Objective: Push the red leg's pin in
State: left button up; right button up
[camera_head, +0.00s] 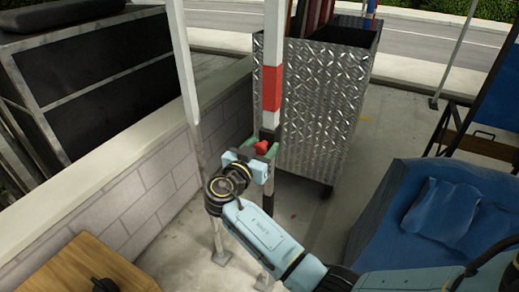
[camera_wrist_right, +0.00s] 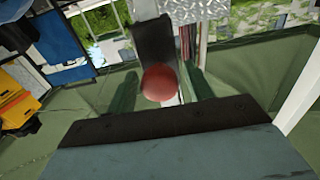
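The red leg (camera_head: 271,88) is an upright white post with a red band, standing at the near left edge of a metal-plated cart. Its red pin knob (camera_head: 262,147) shows below the band. In the right wrist view the pin (camera_wrist_right: 159,82) is a round red ball in front of a dark post. My right gripper (camera_head: 261,152) is at the knob, with one green finger on each side. It also shows in the right wrist view (camera_wrist_right: 163,92), its fingers apart and the knob between them. Whether a finger touches the knob is unclear. My left gripper is out of view.
The diamond-plate cart (camera_head: 325,105) stands just behind the leg. Another white post (camera_head: 184,65) and a low block wall (camera_head: 130,195) are to the left. A wooden surface (camera_head: 75,270) is at the lower left. Blue cushions (camera_head: 440,210) lie at the right.

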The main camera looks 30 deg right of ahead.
jog(key=shift+a, duration=0.1)
jog(key=b+v, duration=0.1)
jog(key=v, duration=1.2)
jog(key=shift+s+b, duration=0.2)
jog(key=shift+b, duration=0.2)
jog(key=shift+a, duration=0.15)
